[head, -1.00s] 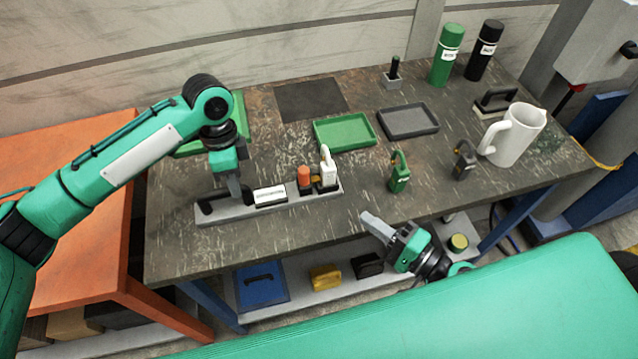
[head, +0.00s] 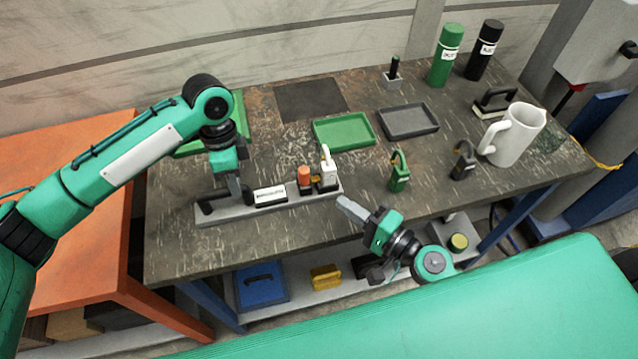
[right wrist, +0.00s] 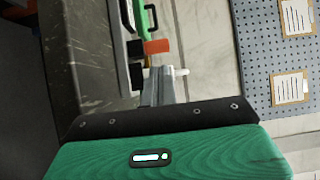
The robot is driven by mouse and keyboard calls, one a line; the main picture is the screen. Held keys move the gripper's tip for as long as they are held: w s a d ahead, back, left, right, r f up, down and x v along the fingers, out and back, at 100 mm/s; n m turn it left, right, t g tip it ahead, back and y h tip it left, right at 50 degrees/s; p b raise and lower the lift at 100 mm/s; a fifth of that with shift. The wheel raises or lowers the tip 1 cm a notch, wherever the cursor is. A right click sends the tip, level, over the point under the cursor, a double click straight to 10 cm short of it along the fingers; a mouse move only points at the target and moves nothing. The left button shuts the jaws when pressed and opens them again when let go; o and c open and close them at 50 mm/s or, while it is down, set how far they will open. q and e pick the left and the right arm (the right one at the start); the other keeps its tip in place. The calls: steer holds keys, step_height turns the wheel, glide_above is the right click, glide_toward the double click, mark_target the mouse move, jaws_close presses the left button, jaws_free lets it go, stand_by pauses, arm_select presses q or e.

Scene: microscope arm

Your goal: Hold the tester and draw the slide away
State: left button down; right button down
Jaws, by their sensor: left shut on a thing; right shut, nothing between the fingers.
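The tester (head: 225,214) is a long grey base on the table's front half. It carries a black handle (head: 207,205) at its left end, a white labelled block (head: 270,195), an orange knob (head: 304,176) and an upright white part (head: 328,172) at its right end. I cannot tell which part is the slide. My left gripper (head: 246,198) is shut on the tester beside the handle; its fingertips are partly hidden. My right gripper (head: 342,201) is shut and empty, just right of the tester's end. In the right wrist view its fingers (right wrist: 158,84) point toward the orange knob (right wrist: 157,46).
A green tray (head: 345,132) and a dark grey tray (head: 408,121) lie behind the tester. Green (head: 399,172) and dark (head: 463,160) padlock-like items and a white jug (head: 515,135) stand to the right.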

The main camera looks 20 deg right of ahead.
mark_target(308, 178)
steer(key=shift+x, duration=4.1)
steer(key=shift+a, duration=1.5)
steer(key=shift+s+d, duration=0.1)
steer(key=shift+s, duration=0.05)
steer(key=v, duration=1.4)
arm_select(q)
steer(key=c, duration=1.2)
jaws_free()
